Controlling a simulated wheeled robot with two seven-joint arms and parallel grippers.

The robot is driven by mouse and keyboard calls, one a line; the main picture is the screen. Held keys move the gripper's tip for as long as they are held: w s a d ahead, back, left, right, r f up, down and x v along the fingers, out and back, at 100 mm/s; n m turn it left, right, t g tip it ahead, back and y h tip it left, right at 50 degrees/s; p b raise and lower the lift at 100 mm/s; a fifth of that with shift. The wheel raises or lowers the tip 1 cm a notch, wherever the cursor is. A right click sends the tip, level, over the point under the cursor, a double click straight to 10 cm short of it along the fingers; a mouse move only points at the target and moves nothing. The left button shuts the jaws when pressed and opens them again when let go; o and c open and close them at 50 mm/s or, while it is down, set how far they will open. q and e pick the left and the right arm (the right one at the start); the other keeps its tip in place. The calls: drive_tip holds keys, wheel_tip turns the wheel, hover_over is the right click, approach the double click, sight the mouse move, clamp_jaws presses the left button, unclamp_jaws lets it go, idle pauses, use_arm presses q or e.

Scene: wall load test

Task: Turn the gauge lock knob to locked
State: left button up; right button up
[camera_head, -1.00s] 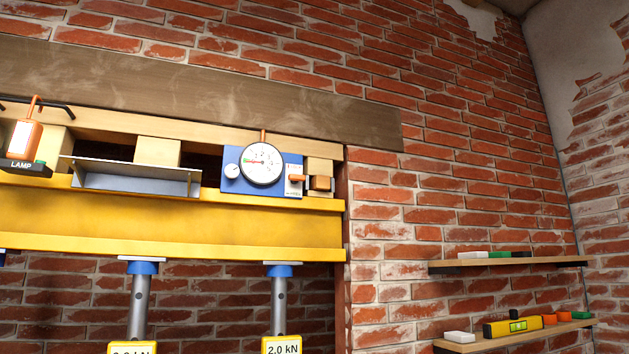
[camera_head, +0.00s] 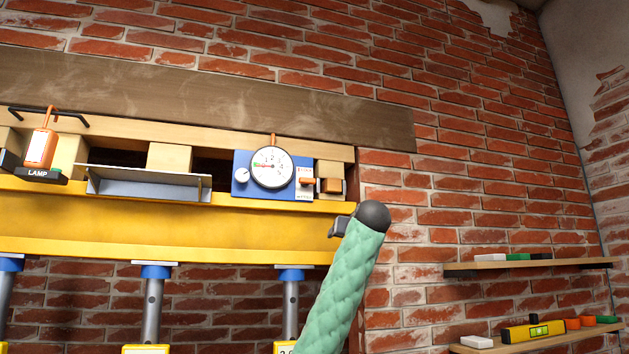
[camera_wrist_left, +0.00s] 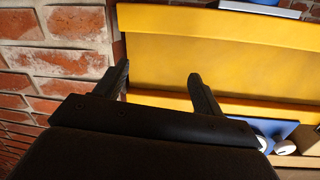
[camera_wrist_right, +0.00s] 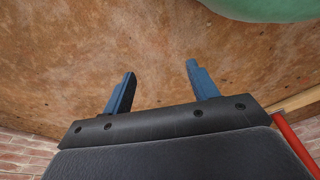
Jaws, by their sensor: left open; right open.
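A blue panel (camera_head: 241,190) carries a round white gauge (camera_head: 272,167) on the ledge above the yellow beam. A small white knob (camera_head: 242,175) is left of the dial. An orange handle (camera_head: 306,182) sits over a white label to its right. The label is too small to read, so I cannot tell which is the lock knob or its setting. My left gripper (camera_head: 336,227) is open and empty at the beam's right end, below the panel. The left wrist view shows its fingers (camera_wrist_left: 159,72) before the beam. My right gripper (camera_wrist_right: 161,70) is open and empty.
The yellow beam (camera_head: 150,220) rests on blue-topped jacks (camera_head: 152,310). A grey tray (camera_head: 145,188) and a lamp (camera_head: 41,148) are left of the panel. Two wall shelves (camera_head: 530,264) with small items are at right. The brick wall between beam and shelves is clear.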

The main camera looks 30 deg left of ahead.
sight(308, 180)
use_arm(q)
drive_tip(key=s+a+r+n+y, duration=0.25)
drive_tip(key=s+r, duration=0.85)
drive_tip(key=r, duration=0.6)
drive_tip(key=shift+n+g+h, duration=0.25)
drive_tip(key=shift+g, duration=0.05)
drive_tip(key=p+x, duration=0.4)
drive_tip(key=x, duration=0.2)
drive_tip(key=shift+w+a, duration=0.15)
drive_tip(key=shift+a, duration=0.25)
drive_tip(key=shift+w+a+f, duration=0.2)
drive_tip(key=shift+w+a, duration=0.15)
use_arm(e)
drive_tip(key=s+d+f, duration=0.3)
drive_tip(key=s+f, duration=0.1)
drive_tip(key=s, duration=0.4)
drive_tip(key=shift+f, duration=0.4)
drive_tip(key=shift+d, duration=0.1)
use_arm(q)
drive_tip(key=c, duration=1)
